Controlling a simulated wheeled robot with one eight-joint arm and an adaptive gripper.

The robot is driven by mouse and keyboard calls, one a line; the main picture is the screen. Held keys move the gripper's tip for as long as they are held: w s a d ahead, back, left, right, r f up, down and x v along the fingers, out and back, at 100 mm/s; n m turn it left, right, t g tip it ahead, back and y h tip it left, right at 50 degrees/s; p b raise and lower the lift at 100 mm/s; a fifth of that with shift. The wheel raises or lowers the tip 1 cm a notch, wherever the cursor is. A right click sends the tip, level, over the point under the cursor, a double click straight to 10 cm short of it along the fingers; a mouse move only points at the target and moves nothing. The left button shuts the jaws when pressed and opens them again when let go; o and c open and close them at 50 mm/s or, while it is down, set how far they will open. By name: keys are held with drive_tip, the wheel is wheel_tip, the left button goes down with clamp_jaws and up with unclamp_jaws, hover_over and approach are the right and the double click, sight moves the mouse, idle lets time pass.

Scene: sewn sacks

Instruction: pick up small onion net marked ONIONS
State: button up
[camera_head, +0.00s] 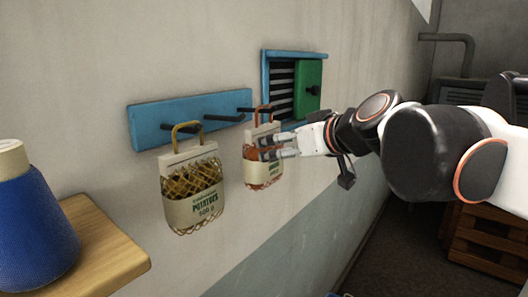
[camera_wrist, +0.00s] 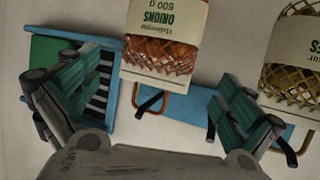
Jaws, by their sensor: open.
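The small onion net (camera_head: 262,176) hangs by its orange handle from a dark peg of the blue wall rack (camera_head: 146,130). In the wrist view the net (camera_wrist: 160,52) appears upside down, its pale label reading ONIONS 500 g. Its orange handle hangs below it in that picture. My gripper (camera_head: 275,147) is in front of the net in the head view and covers part of its middle. In the wrist view my gripper (camera_wrist: 160,78) is open, one finger on each side of the net. I cannot tell whether a finger touches it.
A potato net (camera_head: 195,198) with a yellow handle hangs just left on the same rack. A blue-framed vent (camera_head: 267,72) with a green shutter (camera_head: 309,88) is close by on the wall. A blue spool (camera_head: 35,230) stands on a wooden shelf (camera_head: 105,250) at left.

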sight(264, 150)
drive_tip(key=p+x, duration=0.1)
drive_tip(key=x, duration=1)
drive_tip(key=shift+w+a+f+p, duration=0.1)
drive_tip(key=shift+w+f+p, duration=0.1)
drive_tip(key=shift+p, duration=0.15)
drive_tip(key=c, duration=1.1)
